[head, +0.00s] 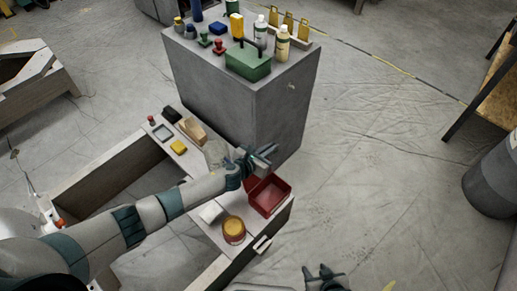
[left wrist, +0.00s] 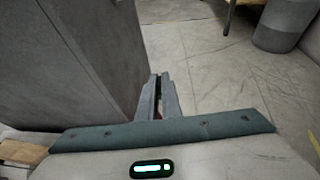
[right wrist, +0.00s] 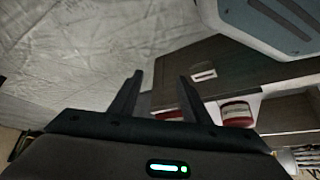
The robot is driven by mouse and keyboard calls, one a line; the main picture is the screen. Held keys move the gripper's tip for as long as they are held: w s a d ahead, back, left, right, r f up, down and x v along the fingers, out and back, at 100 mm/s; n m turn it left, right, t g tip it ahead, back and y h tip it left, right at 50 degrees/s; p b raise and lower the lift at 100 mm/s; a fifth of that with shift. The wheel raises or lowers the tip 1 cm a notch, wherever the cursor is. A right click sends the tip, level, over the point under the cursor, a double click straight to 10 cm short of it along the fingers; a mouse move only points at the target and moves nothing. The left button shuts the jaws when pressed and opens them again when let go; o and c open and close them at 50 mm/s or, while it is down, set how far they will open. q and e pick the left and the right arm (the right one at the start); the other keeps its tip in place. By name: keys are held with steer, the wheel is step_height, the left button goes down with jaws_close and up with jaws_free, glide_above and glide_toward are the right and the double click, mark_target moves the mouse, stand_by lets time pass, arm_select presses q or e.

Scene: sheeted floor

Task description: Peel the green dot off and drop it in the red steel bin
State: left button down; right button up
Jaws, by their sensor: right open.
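The red bin (head: 282,203) sits on the near end of the low grey bench, open side up. My left gripper (head: 271,153) is above and behind the bin, close to the tall grey block. In the left wrist view, my left fingers (left wrist: 159,88) stand close together with a narrow dark gap; whether they hold anything is unclear. A reddish patch shows low in that gap. I cannot make out a green dot in any view. My right gripper (head: 323,273) is open and empty at the front; its spread fingers (right wrist: 158,95) also show in the right wrist view.
The tall grey block (head: 283,118) bears a green box (head: 248,64), bottles and stamps. The bench holds a yellow-topped round tin (head: 233,229), a yellow block (head: 179,147) and a wooden piece (head: 191,132). A grey drum (head: 492,180) stands right. The floor between is clear.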

arm_select(q)
steer(key=s+f+n+y+p, duration=0.1)
steer(key=s+f, duration=0.4)
steer(key=s, duration=0.5)
steer(key=shift+s+f+t+p, duration=0.2)
steer(key=shift+s+t+p, duration=0.2)
steer(key=shift+p, duration=0.25)
arm_select(e)
steer(key=s+d+f+g+h, duration=0.1)
steer(key=s+d+f+g, duration=0.1)
steer(key=s+f, duration=0.3)
steer(key=shift+s+d+f+g, duration=0.35)
steer(key=shift+d+f, duration=0.35)
steer(key=shift+d, duration=0.2)
arm_select(q)
steer(key=shift+w+f, duration=0.1)
steer(key=shift+f, duration=0.1)
step_height(320, 180, down, 7)
steer(key=b, duration=0.7)
steer(key=shift+r, duration=0.15)
arm_select(e)
step_height(320, 180, up, 13)
steer(key=w, duration=0.1)
steer(key=shift+d+r+g, duration=0.15)
steer(key=shift+r+g, duration=0.05)
steer(key=shift+g, duration=0.25)
arm_select(q)
steer(key=c, duration=1.9)
jaws_free()
